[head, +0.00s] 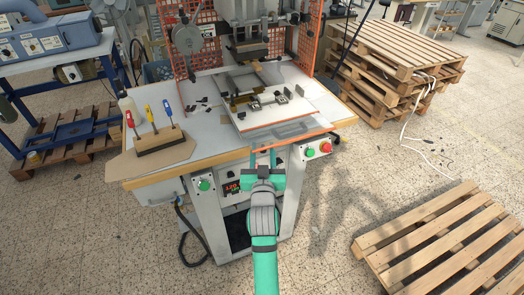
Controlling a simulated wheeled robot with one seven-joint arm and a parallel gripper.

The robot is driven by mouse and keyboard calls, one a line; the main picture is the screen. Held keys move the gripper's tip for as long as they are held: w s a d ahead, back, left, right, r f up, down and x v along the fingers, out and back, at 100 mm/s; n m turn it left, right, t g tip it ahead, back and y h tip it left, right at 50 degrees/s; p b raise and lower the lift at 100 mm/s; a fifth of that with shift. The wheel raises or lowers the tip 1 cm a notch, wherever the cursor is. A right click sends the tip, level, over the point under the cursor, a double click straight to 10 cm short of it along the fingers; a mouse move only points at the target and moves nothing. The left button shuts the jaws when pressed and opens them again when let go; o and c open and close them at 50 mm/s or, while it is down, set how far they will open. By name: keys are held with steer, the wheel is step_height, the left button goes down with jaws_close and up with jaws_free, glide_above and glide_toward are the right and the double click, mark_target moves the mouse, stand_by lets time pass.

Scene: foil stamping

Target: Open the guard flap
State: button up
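The press stands at the back centre of the bench, with orange mesh guard panels (191,42) on its sides. A thin orange bar (300,139) runs along the front of the press bed; it looks like the lower edge of the guard flap. The flap's panel itself is hard to make out, perhaps clear. I see nothing between the fingers. Whether a fingertip touches the bar, I cannot tell.
Screwdrivers in a wooden holder (158,140) stand on the bench's left. A green button (204,185) sits left of my gripper, and a button box (318,148) with green and red buttons sits right. Pallets (400,62) are stacked right; another pallet (450,240) lies front right.

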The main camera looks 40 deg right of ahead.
mark_target(263, 145)
steer(key=shift+s+d, duration=0.1)
jaws_close()
steer(key=shift+s+r, duration=0.1)
steer(key=shift+r, duration=1.65)
jaws_free()
steer(key=shift+f, duration=0.25)
steer(key=v, duration=1.1)
